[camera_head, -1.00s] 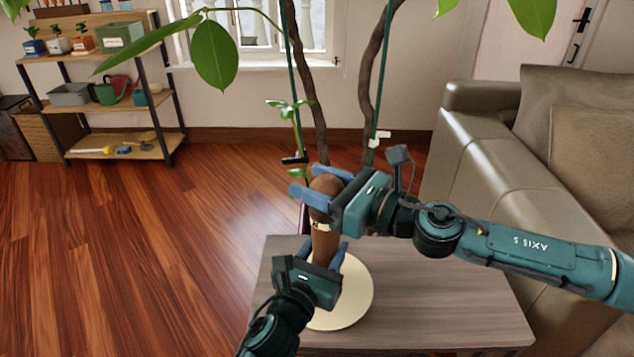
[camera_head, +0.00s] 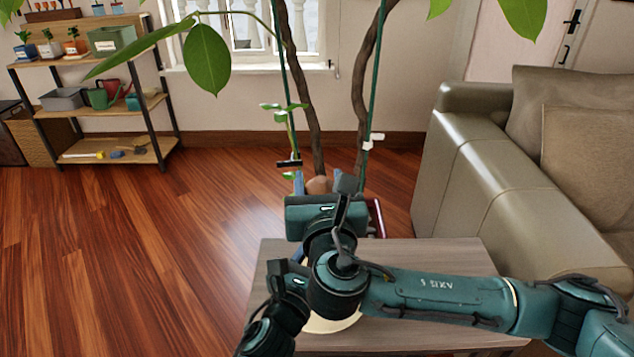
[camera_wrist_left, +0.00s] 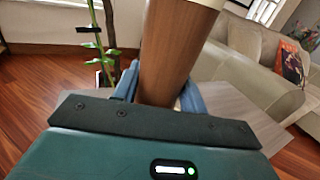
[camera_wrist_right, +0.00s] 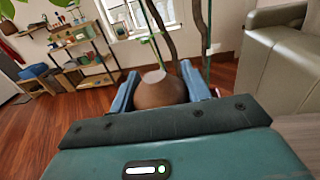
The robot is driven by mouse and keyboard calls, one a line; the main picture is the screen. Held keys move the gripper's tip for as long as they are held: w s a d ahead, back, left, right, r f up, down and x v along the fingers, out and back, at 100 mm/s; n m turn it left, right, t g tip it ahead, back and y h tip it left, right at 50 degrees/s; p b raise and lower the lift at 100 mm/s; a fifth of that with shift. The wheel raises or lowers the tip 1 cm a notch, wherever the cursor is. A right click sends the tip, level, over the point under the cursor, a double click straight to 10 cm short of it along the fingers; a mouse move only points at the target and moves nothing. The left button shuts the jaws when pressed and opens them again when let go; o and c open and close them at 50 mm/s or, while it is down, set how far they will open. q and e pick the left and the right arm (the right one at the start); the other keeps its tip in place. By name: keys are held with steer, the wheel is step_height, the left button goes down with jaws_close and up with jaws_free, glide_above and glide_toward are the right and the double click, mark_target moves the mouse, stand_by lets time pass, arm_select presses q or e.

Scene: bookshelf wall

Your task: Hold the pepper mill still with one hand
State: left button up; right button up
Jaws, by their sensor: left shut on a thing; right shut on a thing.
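The pepper mill is brown wood with a pale band. In the head view only its rounded top (camera_head: 318,185) shows, the rest hidden behind my right arm. The left wrist view shows its brown body (camera_wrist_left: 167,60) between the blue fingers of my left gripper (camera_wrist_left: 165,97), shut on the lower part. The right wrist view shows its round head (camera_wrist_right: 160,90) between the blue fingers of my right gripper (camera_wrist_right: 160,88), shut on the top. The mill stands over a pale round plate (camera_head: 335,325), mostly covered by my arms.
The plate rests on a grey wooden table (camera_head: 440,255). A beige leather sofa (camera_head: 480,180) stands close on the right. A potted plant with tall stems (camera_head: 358,100) rises behind the mill. A shelf (camera_head: 110,115) stands far left; the floor between is clear.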

steer(key=m+h, duration=0.2)
steer(key=h, duration=0.1)
steer(key=m+g+h, duration=0.1)
steer(key=m+h, duration=0.2)
steer(key=h, duration=0.2)
steer(key=shift+d+m+h, duration=0.3)
steer(key=shift+d+m, duration=0.1)
steer(key=m+g+h, duration=0.4)
steer(key=h, duration=0.1)
steer(key=d+m+g+h, duration=0.1)
steer(key=m+g+h, duration=0.1)
steer(key=shift+s, duration=0.3)
steer(key=shift+h, duration=0.3)
steer(key=o, duration=1)
steer(key=shift+c, duration=0.2)
step_height(320, 180, up, 10)
steer(key=shift+s+r, duration=0.1)
